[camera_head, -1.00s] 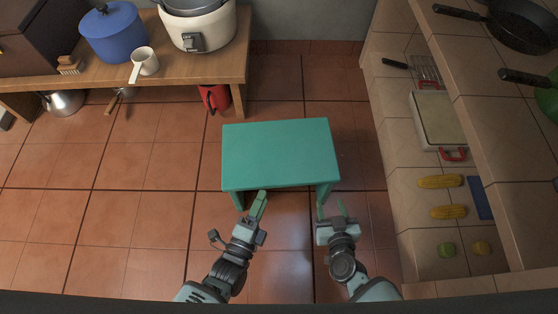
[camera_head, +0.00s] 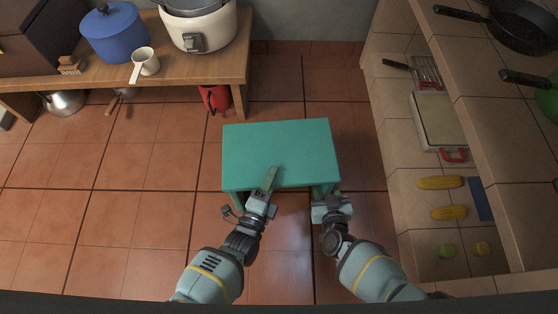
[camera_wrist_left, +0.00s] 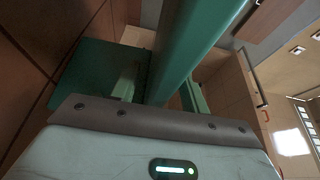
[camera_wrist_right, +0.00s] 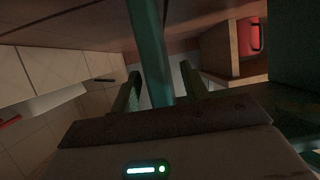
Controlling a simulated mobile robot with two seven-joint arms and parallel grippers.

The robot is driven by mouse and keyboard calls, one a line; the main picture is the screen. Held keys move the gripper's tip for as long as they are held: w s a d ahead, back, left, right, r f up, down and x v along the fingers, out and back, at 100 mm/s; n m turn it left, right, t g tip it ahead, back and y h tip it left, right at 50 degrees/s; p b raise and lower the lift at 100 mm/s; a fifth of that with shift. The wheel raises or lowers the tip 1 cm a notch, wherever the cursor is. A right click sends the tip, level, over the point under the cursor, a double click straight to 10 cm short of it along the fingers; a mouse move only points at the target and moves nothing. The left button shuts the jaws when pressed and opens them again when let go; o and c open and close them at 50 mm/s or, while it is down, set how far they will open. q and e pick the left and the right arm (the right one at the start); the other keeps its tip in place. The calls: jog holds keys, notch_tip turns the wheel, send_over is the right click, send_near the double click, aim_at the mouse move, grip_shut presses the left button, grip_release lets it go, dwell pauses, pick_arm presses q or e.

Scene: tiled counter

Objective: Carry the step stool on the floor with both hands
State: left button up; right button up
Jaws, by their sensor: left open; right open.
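The teal step stool (camera_head: 280,150) stands upright on the tiled floor in the middle of the head view. My left gripper (camera_head: 271,178) is open at the stool's front edge, left of its middle; one finger shows over the top. In the left wrist view a teal edge of the stool (camera_wrist_left: 195,45) runs past the open fingers; contact is unclear. My right gripper (camera_head: 327,190) is open at the stool's front right corner, its fingers partly hidden. In the right wrist view a teal stool leg (camera_wrist_right: 150,50) stands between the open fingers.
A wooden table (camera_head: 190,82) with a blue pot (camera_head: 113,35) and a rice cooker (camera_head: 200,28) stands back left. The tiled counter (camera_head: 415,190) borders the right. Floor on the left is clear.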

pick_arm(q)
jog(key=shift+w, duration=0.25)
pick_arm(e)
jog(key=shift+w, duration=0.25)
pick_arm(q)
grip_shut()
pick_arm(e)
grip_shut()
jog(key=shift+f, duration=0.1)
pick_arm(q)
jog(key=shift+d+r, duration=0.1)
